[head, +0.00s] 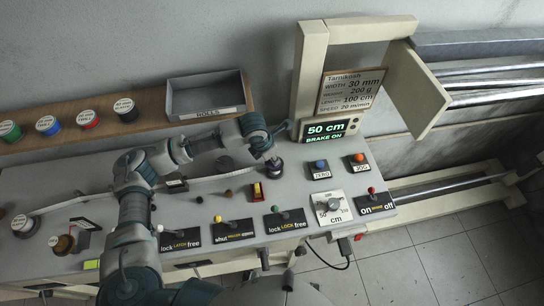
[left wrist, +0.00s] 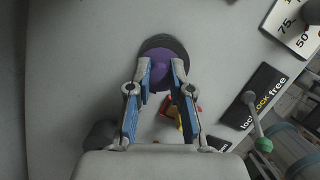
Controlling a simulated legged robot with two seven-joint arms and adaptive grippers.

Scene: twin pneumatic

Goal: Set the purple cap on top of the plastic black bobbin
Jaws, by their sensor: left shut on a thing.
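My left gripper (head: 273,160) is over the machine's grey top, pointing down. In the left wrist view its blue-padded fingers (left wrist: 162,80) are shut on the purple cap (left wrist: 161,56). A round black thing, which looks like the black bobbin (left wrist: 181,45), shows directly behind the cap. In the head view the bobbin (head: 275,172) is a small dark shape under the fingertips, and the cap can hardly be made out. I cannot tell whether cap and bobbin touch. My right gripper is not in view.
A red and yellow switch (head: 257,191) is close in front of the gripper. The lit display (head: 326,129) and blue button (head: 320,165) are to the right. Several levers line the front edge. A grey tray (head: 207,97) and several labelled spools are on the wooden shelf (head: 152,103) behind.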

